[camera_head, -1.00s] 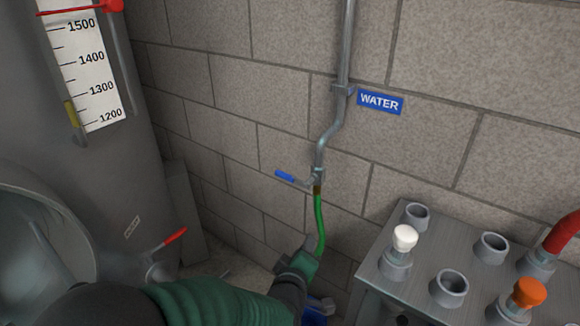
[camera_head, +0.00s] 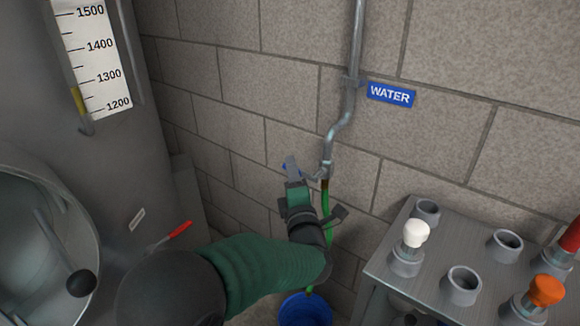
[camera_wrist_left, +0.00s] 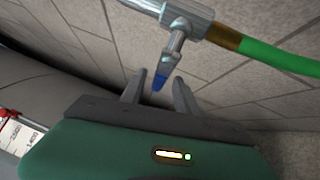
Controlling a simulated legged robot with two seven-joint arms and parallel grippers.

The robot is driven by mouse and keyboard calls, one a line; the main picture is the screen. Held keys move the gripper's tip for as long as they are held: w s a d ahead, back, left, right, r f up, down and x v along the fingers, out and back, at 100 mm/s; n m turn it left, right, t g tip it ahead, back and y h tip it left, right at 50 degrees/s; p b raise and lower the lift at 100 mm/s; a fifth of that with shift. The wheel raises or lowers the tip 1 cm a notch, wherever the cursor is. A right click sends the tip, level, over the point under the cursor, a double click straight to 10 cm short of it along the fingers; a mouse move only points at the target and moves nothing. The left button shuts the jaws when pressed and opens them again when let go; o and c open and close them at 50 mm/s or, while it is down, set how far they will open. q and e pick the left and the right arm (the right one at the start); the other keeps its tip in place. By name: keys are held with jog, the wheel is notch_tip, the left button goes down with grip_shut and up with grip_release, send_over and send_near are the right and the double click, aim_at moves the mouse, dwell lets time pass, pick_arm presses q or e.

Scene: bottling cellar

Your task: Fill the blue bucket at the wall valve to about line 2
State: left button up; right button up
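The wall valve (camera_head: 326,171) sits on the grey pipe above the green hose (camera_head: 326,203), under the WATER sign. Its blue lever (camera_head: 285,169) points left and is mostly hidden by my left gripper (camera_head: 291,165). In the left wrist view, the lever's blue tip (camera_wrist_left: 160,80) lies between the two spread fingers of this gripper (camera_wrist_left: 159,92), which is open. I cannot tell if a finger touches it. The blue bucket (camera_head: 306,312) stands low at the bottom edge, partly cut off, below my left forearm. Its lines and water level cannot be made out. My right gripper is not in view.
A grey rack (camera_head: 400,250) with several round sockets, a white-capped piece (camera_head: 415,234) and an orange-capped piece (camera_head: 545,291) stands at right. A large grey tank (camera_head: 120,170) with a scale and red-handled tap (camera_head: 180,229) stands at left.

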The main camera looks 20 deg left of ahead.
pick_arm(q)
jog(key=x, duration=0.4)
jog(key=shift+w+a+b, duration=0.15)
jog(key=shift+w+b, duration=0.1)
jog(key=shift+b, duration=0.1)
grip_shut()
jog(key=shift+f, duration=0.2)
dwell(0.8)
